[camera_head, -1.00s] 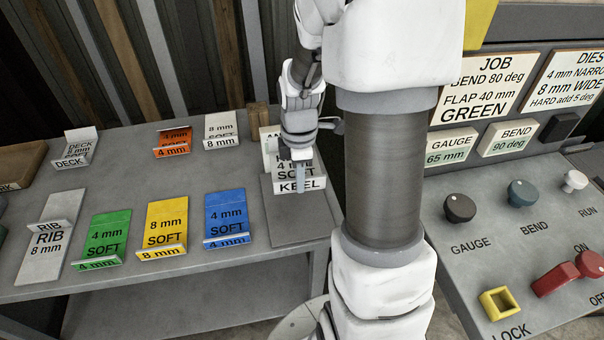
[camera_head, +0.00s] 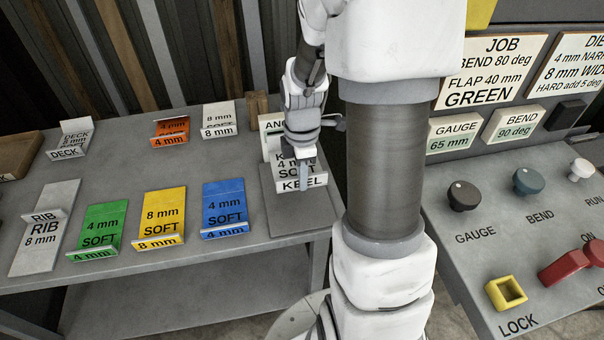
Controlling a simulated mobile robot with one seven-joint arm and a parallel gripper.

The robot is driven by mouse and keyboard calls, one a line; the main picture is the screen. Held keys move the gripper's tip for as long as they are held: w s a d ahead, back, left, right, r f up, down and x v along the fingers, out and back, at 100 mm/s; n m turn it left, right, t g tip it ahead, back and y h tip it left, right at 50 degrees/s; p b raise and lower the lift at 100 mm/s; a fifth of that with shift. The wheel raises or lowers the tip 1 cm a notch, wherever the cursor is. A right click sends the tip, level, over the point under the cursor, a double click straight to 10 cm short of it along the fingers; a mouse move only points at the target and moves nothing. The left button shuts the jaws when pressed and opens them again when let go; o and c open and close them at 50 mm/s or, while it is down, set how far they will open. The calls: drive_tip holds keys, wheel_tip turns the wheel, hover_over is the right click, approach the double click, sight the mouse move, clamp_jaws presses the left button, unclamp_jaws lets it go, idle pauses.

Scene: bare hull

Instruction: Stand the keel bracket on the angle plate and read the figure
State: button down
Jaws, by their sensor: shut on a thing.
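The keel bracket (camera_head: 303,183) is a pale bent plate marked KEEL, 4 mm and SOFT, at the right end of the bench. My gripper (camera_head: 303,172) is shut on it from above, its fingers in front of the lettering. The bracket is at the grey base of the angle plate (camera_head: 290,215); I cannot tell whether it touches that base. A pale upright face of the angle plate, its label partly hidden, shows behind my gripper. The angle figure cannot be read here.
Green (camera_head: 97,230), yellow (camera_head: 160,218) and blue (camera_head: 225,207) bent plates lie along the bench front (camera_head: 140,272). A RIB plate (camera_head: 45,228) lies left, a DECK plate (camera_head: 72,140) behind. The control panel (camera_head: 520,240) stands right, reading GAUGE 65 mm and BEND 90 deg.

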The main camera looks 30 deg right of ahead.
sight(302, 217)
drive_tip(key=shift+f+b, duration=4.35)
drive_tip(key=shift+f, duration=1.65)
drive_tip(key=shift+c, duration=1.8)
unclamp_jaws()
drive_tip(key=shift+r+p, duration=2.15)
drive_tip(key=shift+r, duration=0.4)
